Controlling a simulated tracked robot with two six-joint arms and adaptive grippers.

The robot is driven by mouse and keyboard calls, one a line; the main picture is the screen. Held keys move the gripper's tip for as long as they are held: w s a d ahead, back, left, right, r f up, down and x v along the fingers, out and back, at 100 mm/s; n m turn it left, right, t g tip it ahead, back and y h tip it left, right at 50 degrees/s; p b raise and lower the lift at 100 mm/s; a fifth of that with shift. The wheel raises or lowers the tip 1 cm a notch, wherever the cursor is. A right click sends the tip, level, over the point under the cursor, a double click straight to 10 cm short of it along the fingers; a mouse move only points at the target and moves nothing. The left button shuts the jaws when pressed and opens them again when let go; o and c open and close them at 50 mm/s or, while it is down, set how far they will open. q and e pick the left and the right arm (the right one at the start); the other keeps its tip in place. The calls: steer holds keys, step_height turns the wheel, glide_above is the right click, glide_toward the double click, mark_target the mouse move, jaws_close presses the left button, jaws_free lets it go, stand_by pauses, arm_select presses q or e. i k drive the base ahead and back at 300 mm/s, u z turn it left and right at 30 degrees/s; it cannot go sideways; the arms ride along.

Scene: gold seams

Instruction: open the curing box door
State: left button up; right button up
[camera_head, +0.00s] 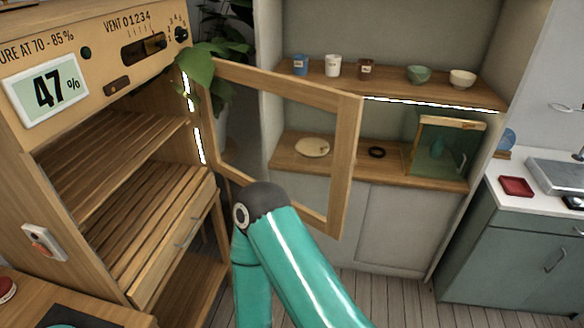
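The curing box (150,75) fills the left of the head view, a wooden cabinet with slatted shelves (120,205) inside. Its door (345,165), a wooden frame around a clear pane or opening, stands swung open to the right, away from the box front. The shelves are exposed. A teal arm of mine with a dark joint rises from the bottom and covers part of the door's lower edge; I cannot tell whether it touches the door. Neither gripper shows.
A display (45,90) reads 47 %. A leafy plant (200,65) overlaps the door's hinge side. Behind the door, shelves (420,85) hold cups, bowls and a glass case (445,150). A counter (540,200) with a red tray (516,187) stands right. Floor shows at lower right.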

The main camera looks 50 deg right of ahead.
mark_target(349, 107)
steer(key=z, duration=0.6)
steer(key=i, duration=0.15)
steer(key=u, duration=1.9)
steer(key=k, duration=1.35)
steer(key=z, duration=0.1)
steer(key=i, duration=0.1)
steer(key=z, duration=2.4)
steer(key=i, duration=0.65)
steer(key=z, duration=0.3)
